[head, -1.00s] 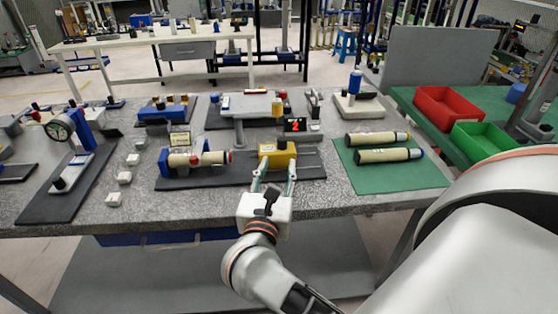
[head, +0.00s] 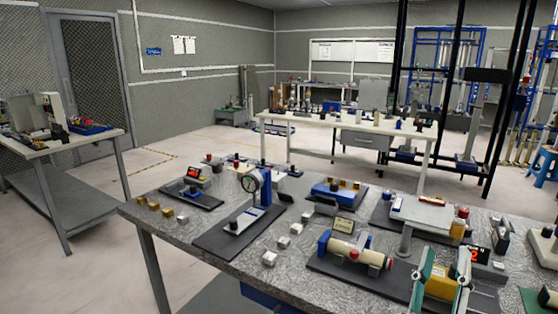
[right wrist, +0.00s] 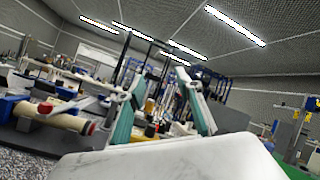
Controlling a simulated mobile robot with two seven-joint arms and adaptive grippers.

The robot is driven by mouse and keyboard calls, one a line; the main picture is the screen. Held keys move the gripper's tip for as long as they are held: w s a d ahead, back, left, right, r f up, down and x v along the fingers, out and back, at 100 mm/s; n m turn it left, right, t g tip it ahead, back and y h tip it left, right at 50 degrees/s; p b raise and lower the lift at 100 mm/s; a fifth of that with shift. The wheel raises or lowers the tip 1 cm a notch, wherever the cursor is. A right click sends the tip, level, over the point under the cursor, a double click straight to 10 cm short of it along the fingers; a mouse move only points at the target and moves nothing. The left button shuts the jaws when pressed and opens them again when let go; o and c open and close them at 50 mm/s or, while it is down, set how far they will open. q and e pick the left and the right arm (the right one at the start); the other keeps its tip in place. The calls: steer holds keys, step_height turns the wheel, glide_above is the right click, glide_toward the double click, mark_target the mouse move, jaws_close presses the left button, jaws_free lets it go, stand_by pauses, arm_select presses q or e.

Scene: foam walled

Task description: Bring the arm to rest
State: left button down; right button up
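My right gripper (head: 446,258) is at the lower right of the head view. Its two teal fingers stand apart, one to each side of a yellow block (head: 441,288) as seen from the head. The right wrist view also shows the gripper (right wrist: 160,76), with its fingers spread wide and no object held between them. Whether a finger touches the block cannot be told. The rest of the right arm is cut off by the frame. My left gripper is in neither view.
The speckled grey worktable (head: 205,243) carries a cream cylinder (head: 353,253) on a blue stand, a dial gauge (head: 251,183), small white blocks (head: 283,242) and a raised grey platform (head: 423,213). A side table (head: 60,143) stands left. Floor between is clear.

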steer(key=a+f+n+t+y, duration=0.1)
steer(key=a+n+t+y, duration=0.1)
steer(key=a+n+y, duration=0.85)
steer(key=a+n+t+y, duration=0.25)
steer(key=n+y, duration=0.55)
steer(key=n, duration=0.7)
step_height(320, 180, down, 15)
steer(key=s+a+n+g+y, duration=0.1)
steer(key=a+n+g, duration=0.1)
steer(key=n+g, duration=0.75)
steer(key=s+d+f+n+g+h, duration=0.5)
steer(key=d+f, duration=0.4)
steer(key=f, duration=0.4)
steer(key=s+d+f+n+g+h, duration=0.35)
steer(key=s+d+h, duration=0.25)
steer(key=s+d, duration=0.55)
arm_select(q)
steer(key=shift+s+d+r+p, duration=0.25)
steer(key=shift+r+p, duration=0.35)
steer(key=shift+p, duration=0.65)
arm_select(e)
steer(key=w+a+f+m+t+y, duration=0.1)
steer(key=w+a+f+t+y, duration=0.1)
steer(key=a+f, duration=0.3)
steer(key=w+a+f+m+t+y, duration=0.2)
steer(key=a+f+y, duration=0.3)
steer(key=a, duration=0.4)
steer(key=shift+a+f, duration=0.4)
steer(key=shift+f, duration=0.15)
